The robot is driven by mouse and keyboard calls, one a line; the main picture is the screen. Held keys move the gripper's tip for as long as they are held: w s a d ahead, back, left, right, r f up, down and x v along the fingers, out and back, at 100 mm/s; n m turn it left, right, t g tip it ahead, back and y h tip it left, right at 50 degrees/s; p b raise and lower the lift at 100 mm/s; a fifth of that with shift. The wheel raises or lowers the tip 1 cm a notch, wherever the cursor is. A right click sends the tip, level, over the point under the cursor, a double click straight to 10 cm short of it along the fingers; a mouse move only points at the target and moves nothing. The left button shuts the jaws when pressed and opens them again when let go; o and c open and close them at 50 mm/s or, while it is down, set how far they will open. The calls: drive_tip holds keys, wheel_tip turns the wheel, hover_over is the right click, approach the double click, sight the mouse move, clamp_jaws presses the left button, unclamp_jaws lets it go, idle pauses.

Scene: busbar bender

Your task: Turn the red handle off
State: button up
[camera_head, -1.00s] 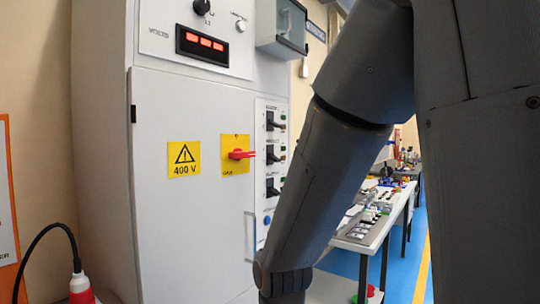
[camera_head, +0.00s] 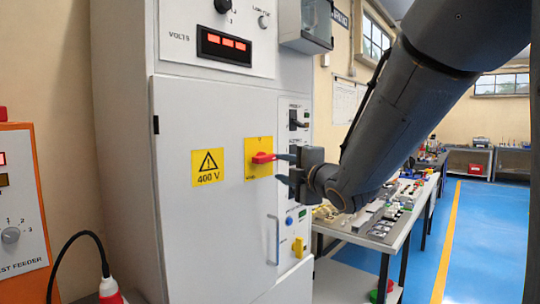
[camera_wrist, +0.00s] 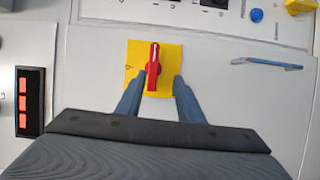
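The red handle (camera_head: 263,158) sits on a yellow plate (camera_head: 258,170) on the grey cabinet door (camera_head: 215,235). In the head view it lies level, its tip to the left. In the wrist view the red handle (camera_wrist: 153,68) stands along the picture's upright line, between my two fingers. My gripper (camera_head: 283,168) is at the handle from the right; in the wrist view my gripper (camera_wrist: 155,82) is open, a finger on each side of the handle with gaps visible. I see no clear contact.
A yellow 400 V sign (camera_head: 208,167) is left of the handle. A door pull (camera_head: 273,240) and a yellow knob (camera_head: 298,247) are lower right. A red display (camera_head: 223,46) is above. A bench with parts (camera_head: 375,240) stands at right, blue floor beyond.

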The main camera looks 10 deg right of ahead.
sight(268, 159)
drive_tip(key=shift+n, duration=0.4)
drive_tip(key=shift+a+r+p+x, duration=0.1)
drive_tip(key=shift+r+p+x, duration=0.25)
drive_tip(key=shift+x, duration=0.95)
drive_tip(key=shift+a+r+p+x, duration=0.1)
drive_tip(key=shift+p+x, duration=0.3)
drive_tip(key=shift+x, duration=0.85)
drive_tip(key=shift+a+r+p+x, duration=0.1)
drive_tip(key=shift+r+p+x, duration=0.25)
drive_tip(key=shift+x, duration=0.95)
drive_tip(key=shift+f, duration=0.1)
clamp_jaws()
